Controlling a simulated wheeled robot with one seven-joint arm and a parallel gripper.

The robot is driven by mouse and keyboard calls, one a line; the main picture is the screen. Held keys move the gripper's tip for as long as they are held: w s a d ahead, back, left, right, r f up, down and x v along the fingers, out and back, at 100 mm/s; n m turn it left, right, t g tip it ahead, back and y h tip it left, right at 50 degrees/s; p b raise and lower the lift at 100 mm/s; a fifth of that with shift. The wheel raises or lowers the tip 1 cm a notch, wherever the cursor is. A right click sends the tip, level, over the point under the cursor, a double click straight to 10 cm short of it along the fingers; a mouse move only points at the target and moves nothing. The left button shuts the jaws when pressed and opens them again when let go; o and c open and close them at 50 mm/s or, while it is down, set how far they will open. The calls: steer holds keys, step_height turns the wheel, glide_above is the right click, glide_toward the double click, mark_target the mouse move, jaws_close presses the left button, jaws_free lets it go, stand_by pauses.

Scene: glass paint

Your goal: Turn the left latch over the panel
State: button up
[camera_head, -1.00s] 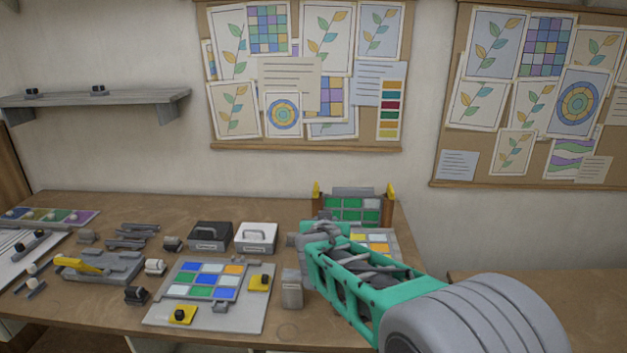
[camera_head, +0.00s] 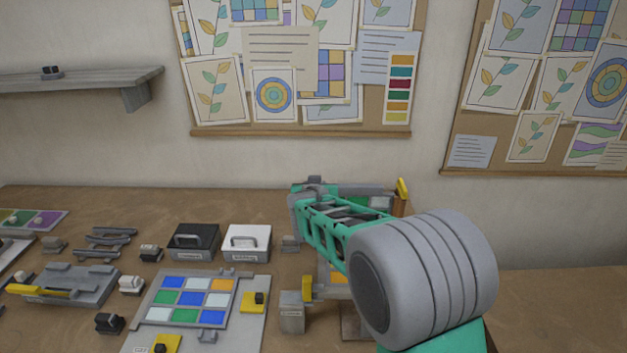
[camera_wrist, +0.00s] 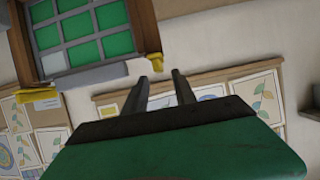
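The wrist view shows a panel of green and pale tiles (camera_wrist: 80,28) in a wooden frame, apparently upside down. A yellow latch (camera_wrist: 147,66) sits at one frame corner; by the flipped view it seems the left one. Another yellow latch (camera_wrist: 38,96) is at the other corner; the right latch also shows in the head view (camera_head: 402,188). My gripper (camera_wrist: 159,74) is open and empty, its fingers apart, close beside the left-hand latch; contact cannot be told. In the head view my arm hides the left latch and most of the panel.
A tile board (camera_head: 240,325) with yellow clips lies on the bench in front. Black (camera_head: 193,242) and white (camera_head: 246,243) boxes stand left of my arm. A grey block (camera_head: 292,315) stands close below it. The wall with pinboards (camera_head: 300,133) is behind.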

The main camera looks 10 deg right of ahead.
steer(key=shift+p+x, duration=0.35)
steer(key=shift+x, duration=1.5)
steer(key=shift+s, duration=0.1)
jaws_close()
